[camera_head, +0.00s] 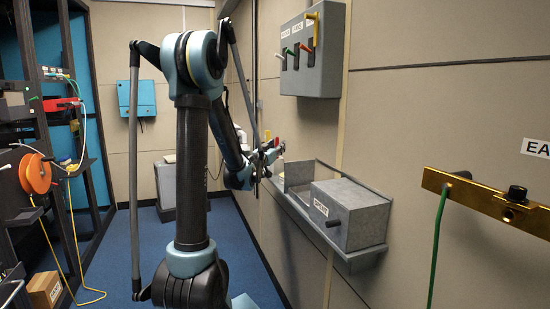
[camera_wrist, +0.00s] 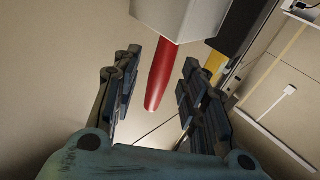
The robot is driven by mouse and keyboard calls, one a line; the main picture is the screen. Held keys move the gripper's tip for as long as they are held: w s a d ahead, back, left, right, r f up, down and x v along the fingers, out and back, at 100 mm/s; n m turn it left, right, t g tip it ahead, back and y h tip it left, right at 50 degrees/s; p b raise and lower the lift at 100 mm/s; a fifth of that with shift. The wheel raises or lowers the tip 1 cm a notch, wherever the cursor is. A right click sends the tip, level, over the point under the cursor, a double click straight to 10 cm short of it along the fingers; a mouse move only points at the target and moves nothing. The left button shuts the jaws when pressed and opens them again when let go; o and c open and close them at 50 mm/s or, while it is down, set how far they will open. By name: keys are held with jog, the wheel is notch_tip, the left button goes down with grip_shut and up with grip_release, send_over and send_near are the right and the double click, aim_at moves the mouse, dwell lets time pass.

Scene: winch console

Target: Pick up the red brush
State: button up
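In the wrist view the red brush (camera_wrist: 160,78) shows as a long red tapered handle. It runs down from a pale grey block (camera_wrist: 182,18); I cannot tell if that block is its head or a separate thing. My gripper (camera_wrist: 158,66) is open, with one dark finger on each side of the handle. A gap shows between the handle and each finger. In the head view my gripper (camera_head: 268,158) is at the far end of the wall shelf, too small there to make out the brush clearly.
The wall shelf (camera_head: 350,257) carries a grey box (camera_head: 352,215) with a dark knob. A lever panel (camera_head: 313,50) hangs above it. A brass bar (camera_head: 480,198) with a green cable is on the right wall. A dark rack with an orange reel (camera_head: 36,174) stands left.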

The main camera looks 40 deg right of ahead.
jog(key=shift+w+d, duration=0.15)
jog(key=shift+d, duration=0.15)
grip_shut()
jog(key=shift+r, duration=0.1)
